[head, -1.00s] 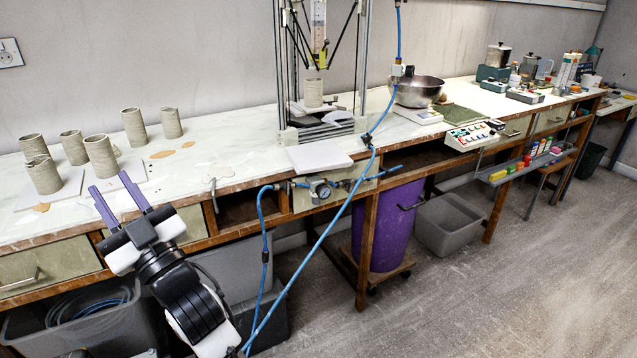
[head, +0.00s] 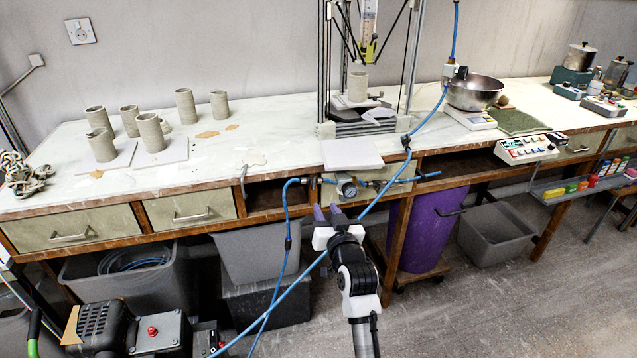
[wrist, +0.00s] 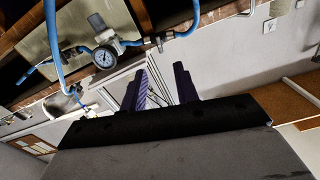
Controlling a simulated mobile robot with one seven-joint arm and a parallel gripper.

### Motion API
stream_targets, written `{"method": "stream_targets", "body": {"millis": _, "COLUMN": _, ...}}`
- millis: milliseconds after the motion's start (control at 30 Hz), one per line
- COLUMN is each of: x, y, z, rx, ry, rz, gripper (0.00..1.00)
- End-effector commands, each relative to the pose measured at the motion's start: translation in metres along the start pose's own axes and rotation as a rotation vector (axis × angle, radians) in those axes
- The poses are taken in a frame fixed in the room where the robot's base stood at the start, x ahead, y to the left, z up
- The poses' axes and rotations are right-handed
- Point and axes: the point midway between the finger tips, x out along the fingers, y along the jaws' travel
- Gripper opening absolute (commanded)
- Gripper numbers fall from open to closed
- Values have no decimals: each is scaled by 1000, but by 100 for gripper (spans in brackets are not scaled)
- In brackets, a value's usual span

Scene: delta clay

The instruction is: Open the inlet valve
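A pressure regulator with a round gauge (head: 347,188) is mounted on the bench front below the white square plate. It also shows in the wrist view (wrist: 104,56). A pipe runs right from it to a small dark fitting (wrist: 160,42), which may be the inlet valve; its handle position is too small to tell. Blue hose continues beyond it. My gripper (head: 326,212) is in front of and slightly below the regulator in the head view, apart from it. In the wrist view its two purple fingers (wrist: 162,88) are apart with nothing between them.
Blue hoses (head: 288,245) hang from the line and cross close to my gripper. A purple bin (head: 425,230) stands under the bench on the right, grey crates (head: 262,250) on the left. Clay cylinders (head: 188,106) stand on the bench top.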

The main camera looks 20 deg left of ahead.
Motion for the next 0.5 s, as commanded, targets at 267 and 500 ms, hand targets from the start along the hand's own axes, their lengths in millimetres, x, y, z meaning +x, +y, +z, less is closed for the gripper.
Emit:
{"method": "stream_targets", "body": {"millis": 267, "x": 57, "y": -2, "z": -5, "rx": -4, "ry": -2, "rz": -3, "gripper": 30}}
{"method": "stream_targets", "body": {"millis": 500, "x": 90, "y": -1, "z": -3, "rx": -3, "ry": -1, "rz": -1, "gripper": 30}}
